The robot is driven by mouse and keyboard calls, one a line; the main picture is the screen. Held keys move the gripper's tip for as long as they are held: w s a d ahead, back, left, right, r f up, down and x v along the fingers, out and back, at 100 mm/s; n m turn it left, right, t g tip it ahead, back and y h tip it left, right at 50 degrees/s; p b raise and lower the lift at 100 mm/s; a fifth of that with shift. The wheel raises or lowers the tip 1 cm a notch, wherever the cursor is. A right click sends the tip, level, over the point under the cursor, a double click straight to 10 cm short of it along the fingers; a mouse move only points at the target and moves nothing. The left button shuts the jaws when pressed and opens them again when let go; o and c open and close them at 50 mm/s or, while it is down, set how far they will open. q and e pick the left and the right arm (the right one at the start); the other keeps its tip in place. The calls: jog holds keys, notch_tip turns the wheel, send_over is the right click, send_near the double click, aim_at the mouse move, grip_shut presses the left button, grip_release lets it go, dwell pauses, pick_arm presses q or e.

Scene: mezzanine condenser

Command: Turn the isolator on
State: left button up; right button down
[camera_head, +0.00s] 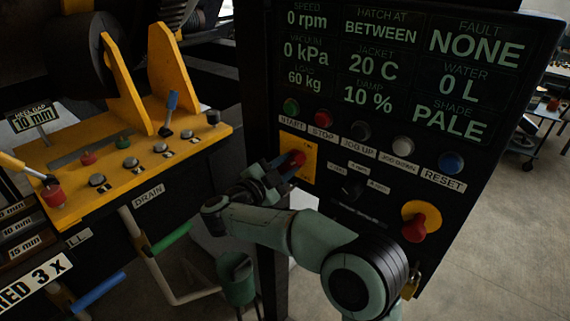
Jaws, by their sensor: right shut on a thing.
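The isolator is a red rotary handle (294,158) on a yellow plate (309,165) with a small ON mark, low on the left of the black control panel. My right gripper (283,170) is at the handle, with its fingers shut on it. The fingers and wrist hide part of the handle and the plate's lower left, so I cannot tell its exact angle. My right arm comes in from the bottom right, below the panel's buttons. My left gripper is not in view.
Above the isolator are the START (291,106) and STOP (323,118) buttons. A red emergency knob (414,228) is at lower right, near my forearm. The yellow console (70,205) with levers stands at left. Pipes with green and blue grips are below it.

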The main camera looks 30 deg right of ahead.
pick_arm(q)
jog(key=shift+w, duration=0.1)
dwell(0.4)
pick_arm(e)
jog(key=c, duration=0.9)
grip_release()
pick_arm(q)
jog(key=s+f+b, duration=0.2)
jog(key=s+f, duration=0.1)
pick_arm(e)
jog(key=v, duration=1.3)
jog(key=shift+a, duration=0.2)
